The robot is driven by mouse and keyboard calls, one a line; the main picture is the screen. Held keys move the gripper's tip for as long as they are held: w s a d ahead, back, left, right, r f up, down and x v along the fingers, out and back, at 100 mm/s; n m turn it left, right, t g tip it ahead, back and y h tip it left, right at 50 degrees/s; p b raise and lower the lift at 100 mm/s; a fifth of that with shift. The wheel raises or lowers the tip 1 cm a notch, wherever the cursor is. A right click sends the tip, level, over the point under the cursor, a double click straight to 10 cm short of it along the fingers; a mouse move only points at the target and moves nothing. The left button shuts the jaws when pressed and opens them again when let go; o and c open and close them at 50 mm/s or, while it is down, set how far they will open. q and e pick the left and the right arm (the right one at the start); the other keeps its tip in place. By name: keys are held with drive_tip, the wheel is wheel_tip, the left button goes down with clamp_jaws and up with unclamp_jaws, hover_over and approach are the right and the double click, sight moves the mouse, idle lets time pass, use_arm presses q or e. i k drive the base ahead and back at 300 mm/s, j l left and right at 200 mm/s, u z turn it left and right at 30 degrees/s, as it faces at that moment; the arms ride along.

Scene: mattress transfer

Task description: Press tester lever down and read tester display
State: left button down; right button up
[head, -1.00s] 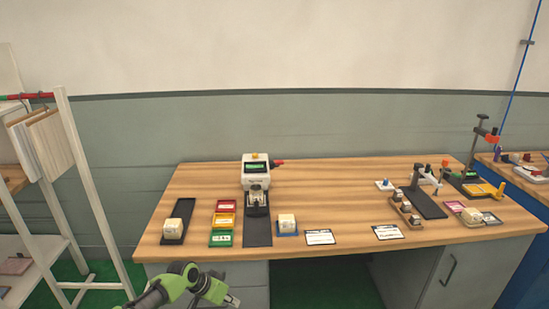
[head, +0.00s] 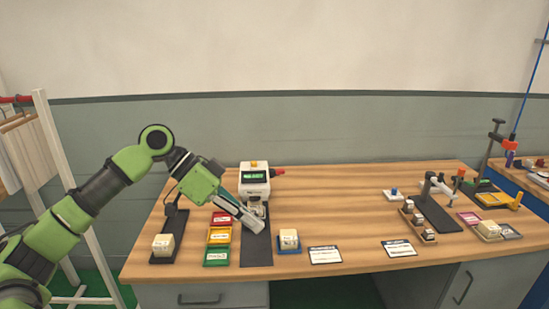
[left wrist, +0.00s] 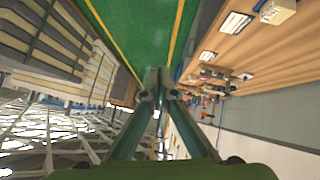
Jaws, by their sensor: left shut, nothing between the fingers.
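The white tester (head: 254,183) stands on the wooden workbench, with a dark display (head: 253,175) showing green text that looks like "READY". Its red-tipped lever (head: 277,172) sticks out at the right side, about level with the display. My left gripper (head: 256,226) is shut and empty, reaching over the black mat in front of the tester and hiding part of its lower front. It is apart from the lever, to its lower left. The left wrist view shows the closed fingers (left wrist: 158,80) with nothing between them. My right gripper is not in view.
Red, yellow and green trays (head: 217,238) lie left of the black mat (head: 257,250). A cream block stands on a dark tray (head: 162,258) at left, another on a blue tray (head: 289,250) at right. White cards (head: 325,255) lie near the front edge.

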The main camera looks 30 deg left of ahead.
sight(277, 172)
drive_tip(key=i+j, duration=1.35)
drive_tip(key=j, duration=0.1)
